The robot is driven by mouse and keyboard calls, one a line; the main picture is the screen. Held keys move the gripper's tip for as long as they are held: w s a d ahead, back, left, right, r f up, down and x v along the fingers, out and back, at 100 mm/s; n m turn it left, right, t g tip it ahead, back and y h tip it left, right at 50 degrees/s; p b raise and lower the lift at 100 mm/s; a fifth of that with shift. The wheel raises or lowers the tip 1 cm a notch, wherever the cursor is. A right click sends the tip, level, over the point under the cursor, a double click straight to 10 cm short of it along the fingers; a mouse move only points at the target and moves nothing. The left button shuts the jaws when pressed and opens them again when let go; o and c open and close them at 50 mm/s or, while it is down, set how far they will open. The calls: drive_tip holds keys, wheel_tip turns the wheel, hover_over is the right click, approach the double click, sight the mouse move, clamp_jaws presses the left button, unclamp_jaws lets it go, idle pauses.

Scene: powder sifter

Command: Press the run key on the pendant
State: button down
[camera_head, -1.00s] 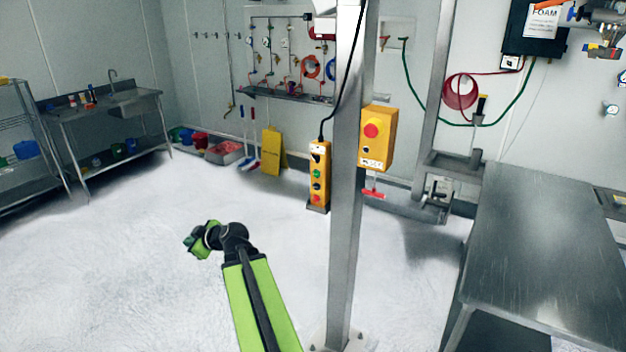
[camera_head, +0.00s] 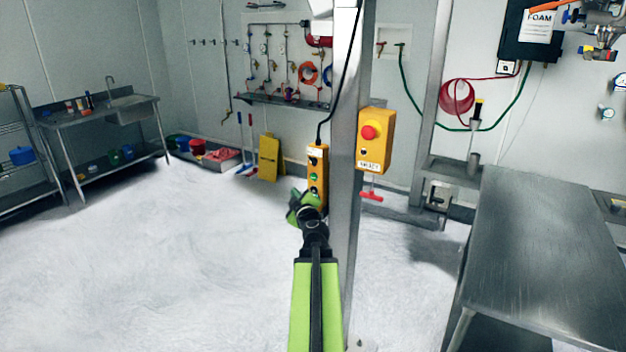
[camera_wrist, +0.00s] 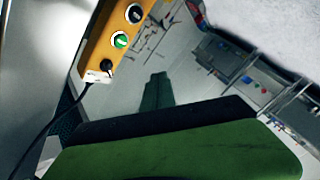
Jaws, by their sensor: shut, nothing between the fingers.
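The yellow pendant (camera_head: 323,157) hangs upright by a black cable on the left side of the steel post. A green key (camera_head: 314,177) shows on its face, with dark controls above and below it. In the wrist view the pendant (camera_wrist: 91,45) fills the upper left, with the green key (camera_wrist: 120,40) between two black controls. My gripper (camera_head: 301,204) is shut and empty, in front of the pendant's lower end and hiding part of it. Its green fingers (camera_wrist: 157,92) also show in the wrist view, below and apart from the green key. I cannot read any key labels.
The steel post (camera_head: 346,230) stands just right of my arm. A yellow box with a red emergency button (camera_head: 370,132) is mounted on it. A steel table (camera_head: 540,250) stands at the right. The floor at the left is clear.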

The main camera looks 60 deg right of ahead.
sight(314, 177)
drive_tip(key=d, duration=0.8)
drive_tip(key=shift+d, duration=0.35)
drive_tip(key=shift+d, duration=0.1)
idle(1.7)
drive_tip(key=shift+d, duration=0.35)
drive_tip(key=shift+d, duration=0.5)
idle(0.5)
drive_tip(key=shift+a, duration=0.9)
drive_tip(key=shift+a, duration=0.1)
